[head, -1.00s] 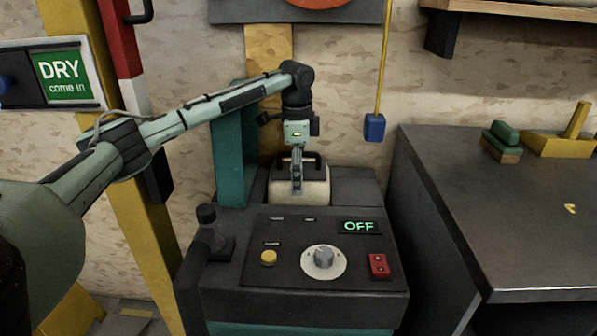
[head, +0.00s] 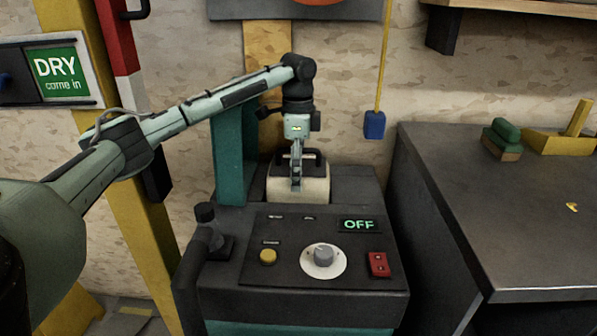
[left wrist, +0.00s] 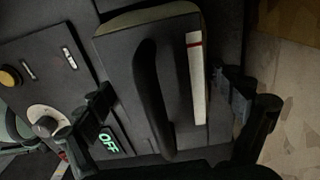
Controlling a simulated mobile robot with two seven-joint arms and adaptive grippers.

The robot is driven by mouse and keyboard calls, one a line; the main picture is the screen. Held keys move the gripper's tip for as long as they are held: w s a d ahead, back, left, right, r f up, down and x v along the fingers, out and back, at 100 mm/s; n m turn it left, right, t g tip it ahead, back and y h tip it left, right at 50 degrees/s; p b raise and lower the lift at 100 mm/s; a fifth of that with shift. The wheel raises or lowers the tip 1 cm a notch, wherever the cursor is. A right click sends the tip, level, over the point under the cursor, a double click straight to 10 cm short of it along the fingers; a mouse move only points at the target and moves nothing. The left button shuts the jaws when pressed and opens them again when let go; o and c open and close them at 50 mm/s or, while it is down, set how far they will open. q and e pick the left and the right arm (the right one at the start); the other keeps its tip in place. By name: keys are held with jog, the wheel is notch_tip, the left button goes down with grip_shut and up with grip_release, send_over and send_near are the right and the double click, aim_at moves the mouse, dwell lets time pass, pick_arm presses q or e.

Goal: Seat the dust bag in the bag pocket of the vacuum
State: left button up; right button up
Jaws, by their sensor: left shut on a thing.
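The dust bag (head: 312,190) is a cream block with a dark top plate and a black handle. It is upright above or at the rear top of the vacuum (head: 220,285), behind the control panel. My left gripper (head: 296,186) points down and is shut across the bag, one finger on its near side. In the left wrist view my fingers (left wrist: 172,105) flank the bag's dark top plate (left wrist: 115,70), with the handle between them. The bag pocket is hidden, and I cannot tell whether the bag's underside is inside it. My right gripper is out of view.
The vacuum's panel has a yellow button (head: 268,257), a dial (head: 323,256), a red switch (head: 379,264) and a lit OFF display (head: 359,225). A teal upright (head: 232,150) stands left of the bag. A dark bench (head: 500,210) is at the right.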

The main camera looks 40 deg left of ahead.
pick_arm(q)
jog(key=shift+w+a+r, duration=0.15)
jog(key=shift+a+r, duration=0.05)
jog(key=shift+r, duration=0.75)
dwell(1.2)
jog(key=shift+f, duration=0.45)
jog(key=shift+d+f, duration=0.1)
jog(key=shift+f, duration=0.15)
